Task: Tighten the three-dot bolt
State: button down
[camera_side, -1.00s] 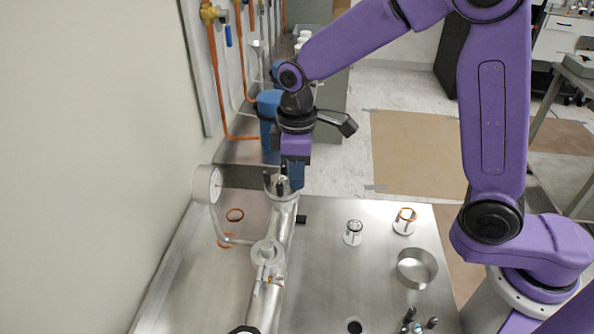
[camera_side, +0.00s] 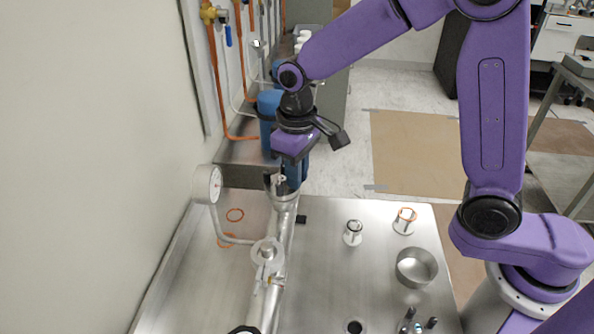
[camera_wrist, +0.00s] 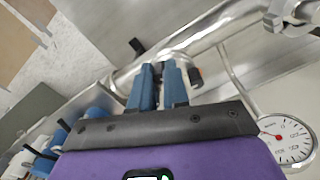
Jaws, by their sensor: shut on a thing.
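My gripper (camera_side: 283,183) points down at the flanged far end of the metal pipe (camera_side: 287,212). In the wrist view my blue fingers (camera_wrist: 160,72) are close together and shut on a small bolt at the flange, mostly hidden between the tips. I cannot make out dots on it, so I cannot tell from its marking whether it is the three-dot bolt. A dark bolt-like piece (camera_wrist: 195,77) sits beside the right finger in the wrist view.
A pressure gauge (camera_side: 206,184) stands left of the pipe; it also shows in the wrist view (camera_wrist: 286,139). Small metal fittings (camera_side: 352,233) and an open metal ring (camera_side: 416,267) stand on the right.

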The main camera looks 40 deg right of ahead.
dwell(0.3)
jog(key=c, duration=1.1)
grip_release()
notch_tip(320, 180, up, 18)
jog(key=shift+f, duration=0.25)
